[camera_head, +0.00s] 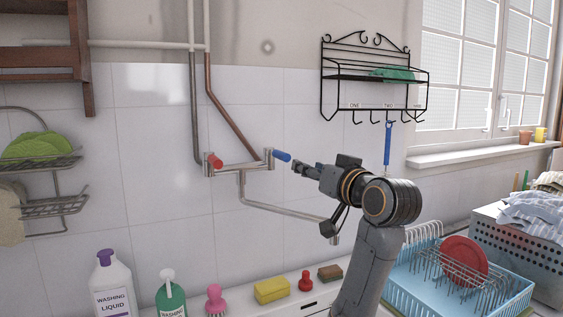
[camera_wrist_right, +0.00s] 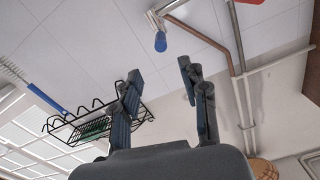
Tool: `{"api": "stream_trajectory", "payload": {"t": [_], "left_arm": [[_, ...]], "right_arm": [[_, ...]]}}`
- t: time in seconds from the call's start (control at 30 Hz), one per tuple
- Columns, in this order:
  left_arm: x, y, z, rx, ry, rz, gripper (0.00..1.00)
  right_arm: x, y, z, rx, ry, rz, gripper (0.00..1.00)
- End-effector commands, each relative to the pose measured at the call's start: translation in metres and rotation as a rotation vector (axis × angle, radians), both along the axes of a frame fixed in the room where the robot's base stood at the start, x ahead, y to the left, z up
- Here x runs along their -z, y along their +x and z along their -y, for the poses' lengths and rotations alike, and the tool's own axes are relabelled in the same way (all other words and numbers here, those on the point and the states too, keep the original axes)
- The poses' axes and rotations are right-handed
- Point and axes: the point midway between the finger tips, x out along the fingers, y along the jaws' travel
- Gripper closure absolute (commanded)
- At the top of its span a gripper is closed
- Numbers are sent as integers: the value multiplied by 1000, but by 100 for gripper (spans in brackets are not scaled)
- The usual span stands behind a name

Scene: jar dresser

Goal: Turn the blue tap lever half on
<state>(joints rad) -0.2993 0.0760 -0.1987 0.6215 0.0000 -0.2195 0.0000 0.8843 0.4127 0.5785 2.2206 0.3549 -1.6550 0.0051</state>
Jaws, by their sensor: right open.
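The blue tap lever (camera_head: 282,155) sticks out to the right from the wall-mounted pipe tap (camera_head: 240,167). In the right wrist view the blue lever (camera_wrist_right: 160,42) shows beyond the fingertips, roughly centred between the two fingers. My right gripper (camera_head: 297,166) is just right of the lever's tip in the head view; contact is not clear there. In the wrist view my right gripper (camera_wrist_right: 158,70) is open with nothing between its fingers. A red lever (camera_head: 214,160) sits on the tap's left side. My left gripper is not in view.
A black wire rack (camera_head: 375,77) with a hanging blue-handled brush (camera_head: 387,143) is on the wall to the right. Below are a yellow sponge (camera_head: 272,290), several bottles and brushes, and a blue dish rack (camera_head: 440,283). The metal spout (camera_head: 290,212) runs beneath the tap.

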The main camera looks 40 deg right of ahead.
Motion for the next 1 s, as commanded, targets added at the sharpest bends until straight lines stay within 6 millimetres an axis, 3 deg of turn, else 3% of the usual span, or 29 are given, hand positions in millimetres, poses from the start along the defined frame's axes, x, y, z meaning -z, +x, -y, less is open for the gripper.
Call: {"api": "stream_trajectory", "payload": {"t": [0.2,0.6,0.8,1.0], "left_arm": [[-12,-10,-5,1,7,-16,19],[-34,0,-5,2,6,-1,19],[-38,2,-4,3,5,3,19],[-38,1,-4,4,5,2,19]], "right_arm": [[-2,36,10,-3,4,-6,56],[-1,110,33,-3,1,-6,56],[0,125,38,-2,0,-4,56],[1,127,39,-2,-2,-4,56]]}}
